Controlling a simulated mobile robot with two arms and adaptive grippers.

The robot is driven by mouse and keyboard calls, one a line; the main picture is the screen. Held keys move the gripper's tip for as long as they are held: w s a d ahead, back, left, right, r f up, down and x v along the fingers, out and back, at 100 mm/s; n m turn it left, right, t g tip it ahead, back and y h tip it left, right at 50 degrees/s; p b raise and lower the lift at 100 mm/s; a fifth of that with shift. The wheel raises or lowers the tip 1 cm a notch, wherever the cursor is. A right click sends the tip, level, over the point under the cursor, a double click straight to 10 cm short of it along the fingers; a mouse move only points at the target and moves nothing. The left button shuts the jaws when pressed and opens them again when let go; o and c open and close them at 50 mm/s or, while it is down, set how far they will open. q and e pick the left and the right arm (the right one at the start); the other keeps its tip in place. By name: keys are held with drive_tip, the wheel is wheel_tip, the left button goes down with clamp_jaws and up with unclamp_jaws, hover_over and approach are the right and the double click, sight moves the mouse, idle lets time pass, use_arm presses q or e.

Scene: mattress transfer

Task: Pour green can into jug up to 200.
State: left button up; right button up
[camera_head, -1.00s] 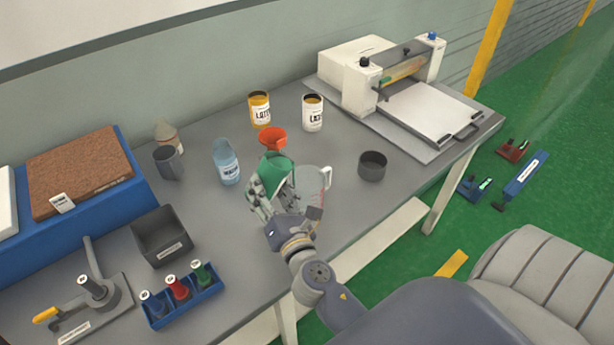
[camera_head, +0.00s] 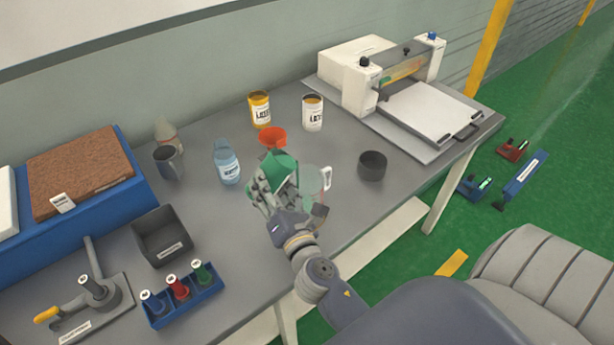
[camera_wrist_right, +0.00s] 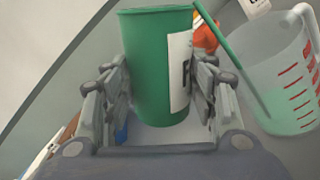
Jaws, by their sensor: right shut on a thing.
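My right gripper (camera_head: 274,188) is shut on the green can (camera_head: 287,166) and holds it tilted beside and above the clear jug (camera_head: 314,184). In the right wrist view the can (camera_wrist_right: 150,65) stands between my fingers, its white label partly hidden. A thin green stream (camera_wrist_right: 232,62) runs from the can's rim down into the jug (camera_wrist_right: 285,75). Pale green liquid (camera_wrist_right: 290,108) lies in the lower part of the jug. The jug has red level marks; their numbers are too small to read. My left gripper is not in view.
An orange-red funnel-like piece (camera_head: 272,136) is just behind the can. A blue-white bottle (camera_head: 227,163), yellow can (camera_head: 260,109), white can (camera_head: 312,112) and dark round bowl (camera_head: 372,165) stand around. The bench right of the jug is mostly clear.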

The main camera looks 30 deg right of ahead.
drive_tip(key=shift+r+m, duration=0.5)
drive_tip(key=shift+m, duration=0.2)
idle(0.6)
drive_tip(key=shift+a+f+m+b, duration=0.1)
drive_tip(key=shift+f+m+b, duration=0.15)
drive_tip(key=shift+m+b, duration=0.65)
idle(1.1)
drive_tip(key=shift+f+m+b, duration=0.2)
drive_tip(key=shift+m+b, duration=0.15)
drive_tip(key=shift+m, duration=0.5)
drive_tip(key=shift+f+m+b, duration=0.15)
drive_tip(key=shift+m+b, duration=0.2)
drive_tip(key=shift+m, duration=0.5)
idle(2.2)
